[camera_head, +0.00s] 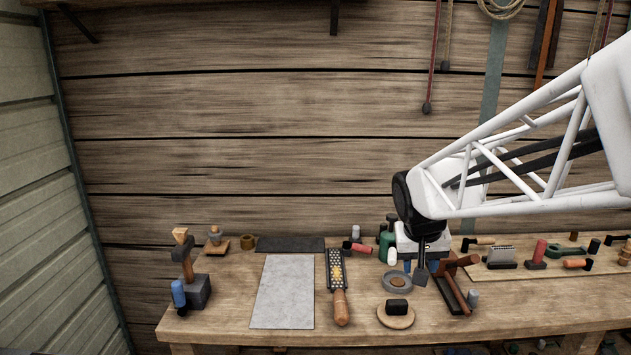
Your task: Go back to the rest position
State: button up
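My gripper (421,275) points down over the right half of the wooden workbench (230,325). My white lattice arm reaches in from the right edge to a black wrist joint above it. The dark fingers show low over the bench, between a grey ring-shaped dish (387,283) on the left and a brown wooden piece (456,289) on the right. The fingers are small and overlap, so I cannot tell their gap or whether they touch anything.
A rasp (340,303) and a grey mat (283,291) lie left of my gripper. A hammer-like tool stands in a dark block (196,291) at far left. A black piece on a round wooden disc (396,317) sits in front. Several small tools crowd the right.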

jog(key=s+a+f, duration=0.1)
jog(key=s, duration=1.1)
jog(key=s+a+f+n+y, duration=0.1)
jog(key=s, duration=1)
jog(key=shift+s+a, duration=0.25)
jog(key=shift+s, duration=0.1)
